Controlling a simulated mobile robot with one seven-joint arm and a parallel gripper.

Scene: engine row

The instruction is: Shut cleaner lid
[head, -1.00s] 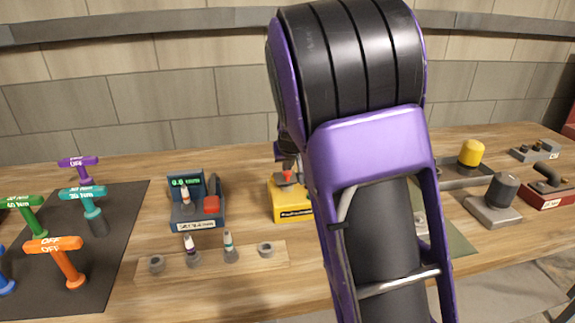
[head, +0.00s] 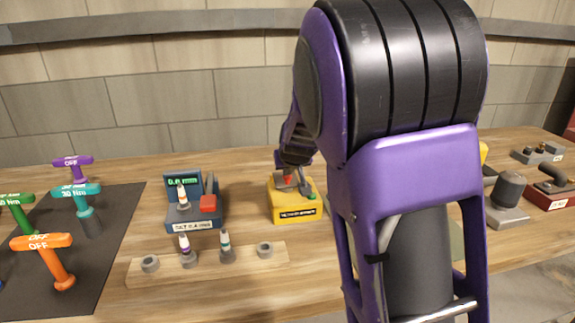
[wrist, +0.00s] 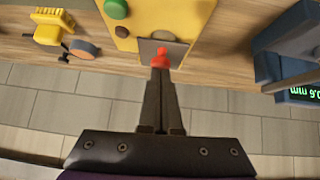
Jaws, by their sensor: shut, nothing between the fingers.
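The yellow cleaner box (head: 292,206) stands on the bench at the middle of the head view. It has a grey plate, a red part (head: 288,180) and a green button (head: 312,197). In the wrist view I see the yellow box (wrist: 185,15), the red part (wrist: 162,57) and the green button (wrist: 115,8). My gripper (wrist: 161,74) is shut and empty, its tips right at the red part; I cannot tell whether they touch it. In the head view my gripper (head: 291,172) is over the back of the box. The lid's position is unclear.
A wooden rack (head: 205,265) with plugs is in front. A yellow object (wrist: 50,32) shows in the wrist view.

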